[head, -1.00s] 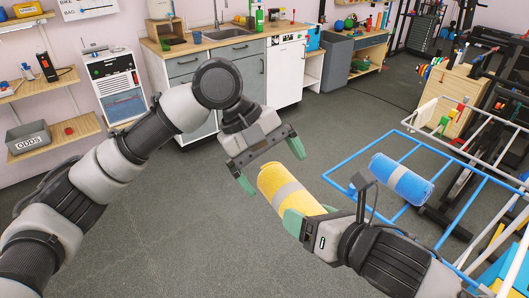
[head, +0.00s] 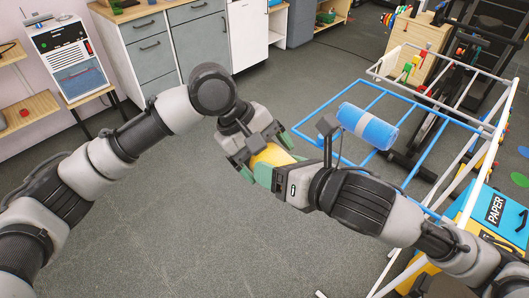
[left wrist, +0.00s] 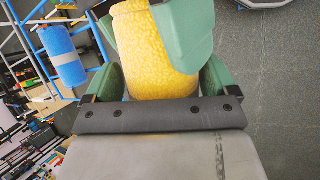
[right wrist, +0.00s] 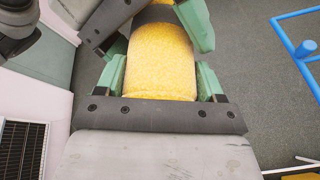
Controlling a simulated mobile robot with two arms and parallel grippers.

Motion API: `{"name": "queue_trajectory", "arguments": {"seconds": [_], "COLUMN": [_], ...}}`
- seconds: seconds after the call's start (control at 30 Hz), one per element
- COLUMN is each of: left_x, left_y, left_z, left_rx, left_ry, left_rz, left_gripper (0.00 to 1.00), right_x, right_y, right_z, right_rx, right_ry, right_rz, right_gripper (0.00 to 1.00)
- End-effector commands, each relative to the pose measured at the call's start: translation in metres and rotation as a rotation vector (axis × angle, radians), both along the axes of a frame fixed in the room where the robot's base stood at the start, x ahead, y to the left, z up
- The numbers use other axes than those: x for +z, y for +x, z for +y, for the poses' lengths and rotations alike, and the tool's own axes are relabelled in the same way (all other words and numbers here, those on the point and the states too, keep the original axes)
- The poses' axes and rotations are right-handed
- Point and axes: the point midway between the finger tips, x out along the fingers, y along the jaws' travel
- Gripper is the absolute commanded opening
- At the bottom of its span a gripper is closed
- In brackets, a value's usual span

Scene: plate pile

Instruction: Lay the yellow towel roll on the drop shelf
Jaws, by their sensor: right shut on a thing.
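The yellow towel roll (head: 271,154) is in the air between my two grippers, mostly hidden in the head view. My right gripper (head: 280,170) is shut on it; the right wrist view shows the roll (right wrist: 160,65) between its green fingers. My left gripper (head: 262,153) is open around the roll's other end; in the left wrist view its fingers stand either side of the roll (left wrist: 160,82), and a green finger of my right gripper crosses in front. I cannot tell which surface is the drop shelf.
A blue roll with a pale band (head: 367,126) is at the blue wire frame (head: 412,172) on the right, beside white rails. A blue box marked PAPER (head: 497,212) stands at lower right. Grey cabinets (head: 200,45) are behind. Wooden wall shelves (head: 25,112) are at left. Open floor lies below my grippers.

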Motion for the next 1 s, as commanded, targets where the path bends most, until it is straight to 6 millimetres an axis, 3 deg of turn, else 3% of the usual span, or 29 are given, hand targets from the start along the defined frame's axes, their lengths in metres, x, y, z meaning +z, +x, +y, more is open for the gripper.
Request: {"name": "queue_trajectory", "arguments": {"seconds": [0.03, 0.27, 0.63, 0.67, 0.7, 0.83, 1.0], "left_x": [0.0002, 0.0002, 0.0002, 0.0007, 0.0008, 0.0007, 0.0006], "left_y": [0.0, -0.0002, -0.0007, -0.0007, -0.0007, -0.0005, -0.0001], "left_z": [-0.0001, 0.0, -0.0006, -0.0006, -0.0007, -0.0005, -0.0002], "left_rx": [0.0, 0.0, -0.003, -0.003, -0.003, -0.002, -0.001], "left_ry": [0.0, 0.0, 0.0, -0.001, -0.001, -0.001, -0.001], "left_rz": [0.0, 0.0, 0.001, 0.0, 0.0, 0.0, -0.001], "left_gripper": [0.8, 0.45, 0.4, 0.4, 0.4, 0.4, 0.4], "right_x": [0.0006, 0.0005, 0.0005, 0.0006, 0.0006, 0.0005, 0.0003], "right_y": [0.0, -0.0001, -0.0008, -0.0008, -0.0008, -0.0005, -0.0002], "right_z": [0.0001, 0.0002, 0.0008, 0.0008, 0.0008, 0.0006, 0.0002], "right_rx": [0.0, 0.001, 0.005, 0.005, 0.005, 0.004, 0.001], "right_ry": [0.001, 0.0, -0.001, -0.002, -0.001, -0.001, 0.0], "right_rz": [-0.002, -0.002, -0.003, -0.003, -0.003, -0.002, -0.001], "right_gripper": [0.36, 0.36, 0.36, 0.73, 0.79, 0.98, 0.98]}}
